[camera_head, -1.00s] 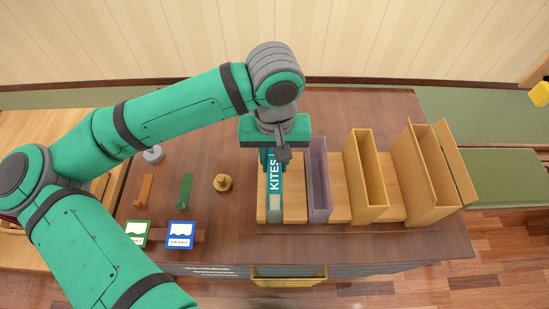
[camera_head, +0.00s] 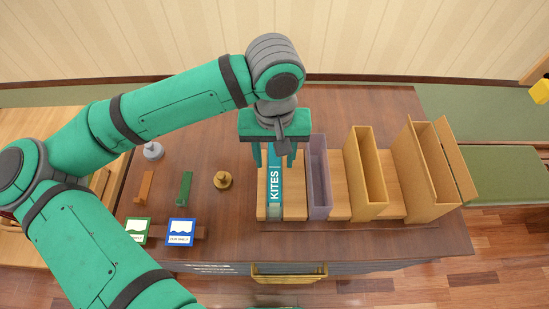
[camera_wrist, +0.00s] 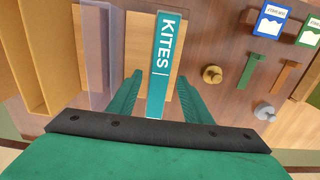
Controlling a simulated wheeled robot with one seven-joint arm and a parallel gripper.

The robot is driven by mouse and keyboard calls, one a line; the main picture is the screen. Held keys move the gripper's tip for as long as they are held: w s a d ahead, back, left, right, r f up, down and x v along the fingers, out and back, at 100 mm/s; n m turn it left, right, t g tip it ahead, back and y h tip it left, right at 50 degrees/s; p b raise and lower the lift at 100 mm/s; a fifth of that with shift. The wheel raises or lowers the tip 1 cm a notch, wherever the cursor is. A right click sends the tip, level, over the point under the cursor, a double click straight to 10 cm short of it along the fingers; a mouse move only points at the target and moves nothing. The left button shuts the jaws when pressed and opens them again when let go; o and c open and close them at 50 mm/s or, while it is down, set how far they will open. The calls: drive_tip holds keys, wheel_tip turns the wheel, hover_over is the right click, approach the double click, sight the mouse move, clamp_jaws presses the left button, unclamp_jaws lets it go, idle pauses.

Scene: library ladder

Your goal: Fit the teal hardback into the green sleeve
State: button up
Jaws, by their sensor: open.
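The teal hardback (camera_head: 274,192), marked KITES, stands spine up at the left end of the row of holders, left of the purple sleeve. It also shows in the wrist view (camera_wrist: 164,50). My gripper (camera_head: 274,164) is open above it, one finger on each side of the spine and apart from it. Both fingers show beside the far part of the spine in the wrist view. I cannot make out a separate green sleeve around the book, and cannot tell how deep the book sits; its lower part is hidden.
A purple sleeve (camera_head: 319,208), a yellow sleeve (camera_head: 370,203) and a wide tan case (camera_head: 428,205) stand to the right. A brass knob (camera_head: 222,180), small orange and green pieces and two picture cards (camera_head: 181,232) lie to the left. A grey knob is farther back.

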wheel_tip(320, 180, up, 9)
idle(0.4)
drive_tip(key=shift+d, duration=0.1)
idle(0.4)
